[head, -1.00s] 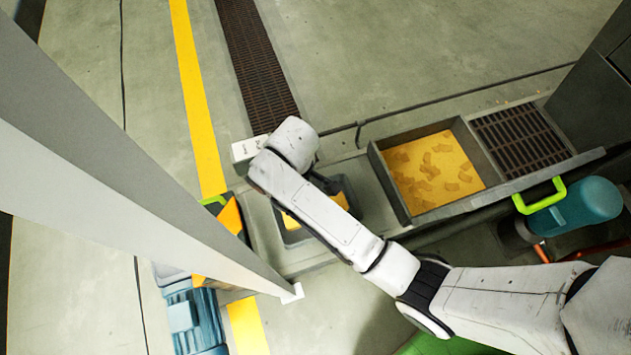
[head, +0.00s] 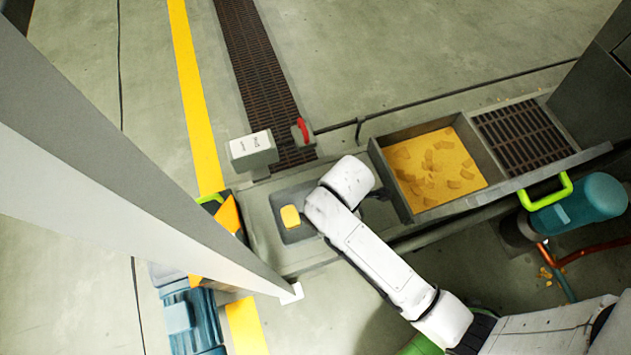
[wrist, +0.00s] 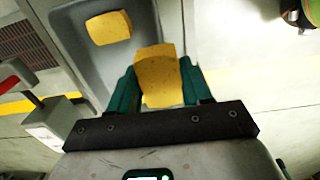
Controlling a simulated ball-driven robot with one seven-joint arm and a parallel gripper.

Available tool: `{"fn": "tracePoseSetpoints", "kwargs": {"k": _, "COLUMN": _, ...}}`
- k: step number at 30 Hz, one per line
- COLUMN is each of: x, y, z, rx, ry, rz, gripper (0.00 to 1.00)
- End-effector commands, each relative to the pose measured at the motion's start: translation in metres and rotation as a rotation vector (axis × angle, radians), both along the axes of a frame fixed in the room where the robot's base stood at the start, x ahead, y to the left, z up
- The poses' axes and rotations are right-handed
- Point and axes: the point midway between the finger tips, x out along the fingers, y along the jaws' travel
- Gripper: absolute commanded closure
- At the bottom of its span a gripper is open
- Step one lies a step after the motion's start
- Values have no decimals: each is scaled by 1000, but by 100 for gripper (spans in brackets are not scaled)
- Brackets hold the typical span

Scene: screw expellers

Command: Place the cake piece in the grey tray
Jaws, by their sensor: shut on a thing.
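My gripper (wrist: 158,84) is shut on a yellow cake piece (wrist: 158,70), held between its two green fingers in the wrist view. The grey tray (head: 294,237) lies on the machine's ledge in the head view, partly hidden by my arm. It also shows at the upper left of the wrist view (wrist: 70,37), beside the held piece. Another yellow cake piece (head: 290,216) lies in the tray and also shows in the wrist view (wrist: 108,27). In the head view my gripper and the held piece are hidden behind my arm.
A metal bin (head: 387,188) with a yellow bed of cake pieces stands right of the tray, beside a dark grate (head: 520,137). A grey labelled box (head: 252,152) and a red lever (head: 303,130) stand behind the tray. A green handle (head: 545,195) is at the right.

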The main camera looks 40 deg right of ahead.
Motion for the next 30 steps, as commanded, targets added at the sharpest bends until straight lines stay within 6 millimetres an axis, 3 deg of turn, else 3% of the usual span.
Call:
{"fn": "tracePoseSetpoints", "kwargs": {"k": 4, "x": 36, "y": 3, "z": -19, "rx": 0, "ry": -2, "rz": -1, "gripper": 81}}
{"fn": "tracePoseSetpoints", "kwargs": {"k": 12, "x": 69, "y": 7, "z": -61, "rx": 0, "ry": 1, "rz": -1, "gripper": 81}}
{"fn": "tracePoseSetpoints", "kwargs": {"k": 21, "x": 82, "y": 9, "z": -78, "rx": 0, "ry": 1, "rz": -1, "gripper": 81}}
{"fn": "tracePoseSetpoints", "kwargs": {"k": 27, "x": 80, "y": 8, "z": -104, "rx": 1, "ry": 2, "rz": -1, "gripper": 81}}
{"fn": "tracePoseSetpoints", "kwargs": {"k": 30, "x": 81, "y": 8, "z": -105, "rx": 0, "ry": 0, "rz": -1, "gripper": 81}}
